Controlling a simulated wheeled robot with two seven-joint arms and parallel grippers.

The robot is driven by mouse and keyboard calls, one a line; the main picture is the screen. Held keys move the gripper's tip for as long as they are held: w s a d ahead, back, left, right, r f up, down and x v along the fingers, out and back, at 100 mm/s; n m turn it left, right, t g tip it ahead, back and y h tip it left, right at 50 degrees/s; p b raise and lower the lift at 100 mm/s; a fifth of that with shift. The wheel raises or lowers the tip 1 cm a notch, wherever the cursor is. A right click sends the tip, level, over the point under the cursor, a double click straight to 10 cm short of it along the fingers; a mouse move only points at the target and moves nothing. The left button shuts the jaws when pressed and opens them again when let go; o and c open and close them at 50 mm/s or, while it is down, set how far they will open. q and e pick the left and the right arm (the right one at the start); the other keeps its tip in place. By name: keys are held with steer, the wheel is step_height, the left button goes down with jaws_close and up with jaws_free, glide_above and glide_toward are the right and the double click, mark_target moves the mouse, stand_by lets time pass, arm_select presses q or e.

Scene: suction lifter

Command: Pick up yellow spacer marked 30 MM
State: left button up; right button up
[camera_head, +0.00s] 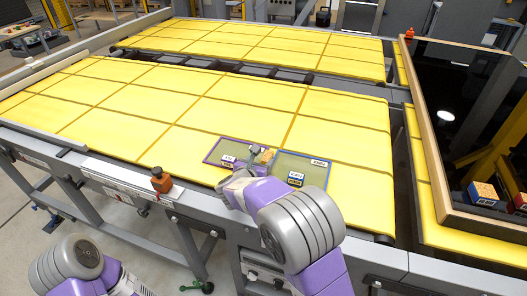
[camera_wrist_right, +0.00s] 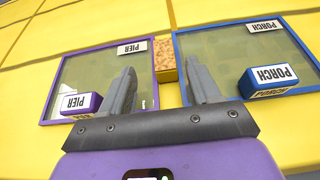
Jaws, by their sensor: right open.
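A small yellow block with a speckled tan top, likely the yellow spacer (camera_wrist_right: 166,68), sits in the gap between two framed mats in the right wrist view. It also shows in the head view (camera_head: 267,156). No 30 MM mark is readable on it. My right gripper (camera_wrist_right: 160,80) is open, its two grey fingers on either side of the block in the picture. I cannot tell whether they are level with it. In the head view my right gripper (camera_head: 256,160) is beside the block. My left gripper is out of view; only my left arm shows.
A purple-framed mat (camera_wrist_right: 62,72) holds a purple PIER block (camera_wrist_right: 83,103). A blue-framed mat (camera_wrist_right: 222,32) holds a blue PORCH block (camera_wrist_right: 268,79). A dark wood-framed glass panel (camera_head: 455,110) stands right, with a tan-topped block (camera_head: 483,191) by it. The yellow tabletop (camera_head: 150,90) is clear leftward.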

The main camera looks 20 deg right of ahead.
mark_target(267, 157)
steer(key=shift+w+d+f, duration=0.2)
steer(key=shift+d, duration=0.15)
steer(key=b+x, duration=0.1)
steer(key=x, duration=0.4)
steer(key=shift+w+d+f, duration=0.1)
steer(key=shift+d+f, duration=0.05)
steer(key=shift+d, duration=0.1)
steer(key=c, duration=1.1)
